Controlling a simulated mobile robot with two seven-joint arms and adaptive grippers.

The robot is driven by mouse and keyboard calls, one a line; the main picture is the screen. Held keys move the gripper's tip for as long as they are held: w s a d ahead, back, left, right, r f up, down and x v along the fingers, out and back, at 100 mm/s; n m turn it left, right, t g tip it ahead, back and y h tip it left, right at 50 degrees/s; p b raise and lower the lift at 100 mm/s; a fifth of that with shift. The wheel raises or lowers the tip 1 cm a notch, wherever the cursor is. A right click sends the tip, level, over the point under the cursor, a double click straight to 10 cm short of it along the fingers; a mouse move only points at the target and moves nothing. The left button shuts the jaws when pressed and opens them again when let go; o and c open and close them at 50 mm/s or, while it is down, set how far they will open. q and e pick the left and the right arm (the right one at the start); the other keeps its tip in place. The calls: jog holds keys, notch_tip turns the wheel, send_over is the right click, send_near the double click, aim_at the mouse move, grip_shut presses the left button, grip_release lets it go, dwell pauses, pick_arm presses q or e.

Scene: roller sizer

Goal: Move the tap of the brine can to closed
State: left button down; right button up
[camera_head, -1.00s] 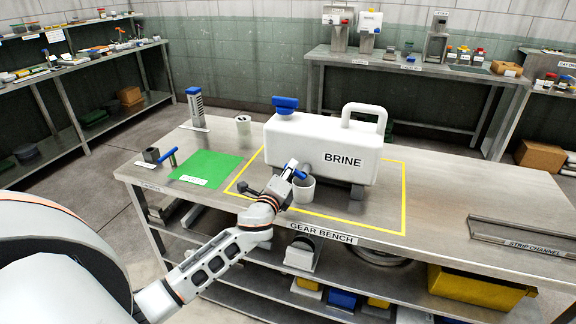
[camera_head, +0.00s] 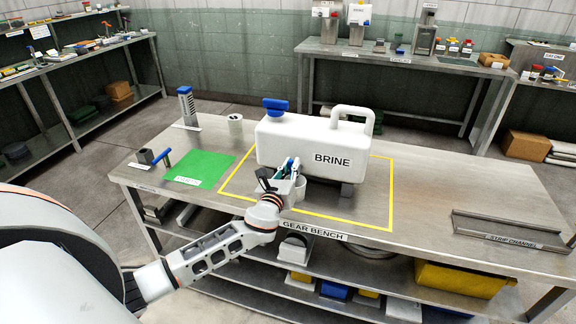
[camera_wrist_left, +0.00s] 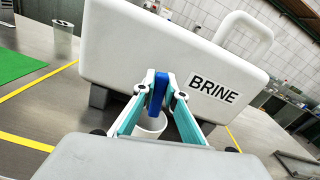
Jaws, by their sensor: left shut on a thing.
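The white brine can (camera_head: 310,145) lies on the bench inside a yellow outline, with a blue cap on top. It also fills much of the left wrist view (camera_wrist_left: 150,45). The tap's blue lever (camera_wrist_left: 158,92) stands at the can's front, between the fingers of my left gripper (camera_head: 289,168), which is shut on it. In the head view the fingers largely hide the lever. A white cup (camera_wrist_left: 150,124) stands below the tap, partly hidden by the gripper. My right gripper is in neither view.
A green mat (camera_head: 200,171), a small block with a blue-handled tool (camera_head: 160,157), a grey canister (camera_head: 235,124) and a slotted stand (camera_head: 187,106) are on the left of the bench. A metal strip channel (camera_head: 510,230) lies at the right. Bench space right of the can is clear.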

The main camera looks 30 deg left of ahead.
pick_arm(q)
jog(key=shift+w+d+m, duration=0.1)
jog(key=shift+d+m, duration=0.3)
jog(key=shift+m, duration=0.7)
jog(key=shift+d, duration=0.1)
jog(key=c, duration=2.3)
grip_release()
jog(key=shift+c, duration=0.2)
jog(key=v, duration=1.2)
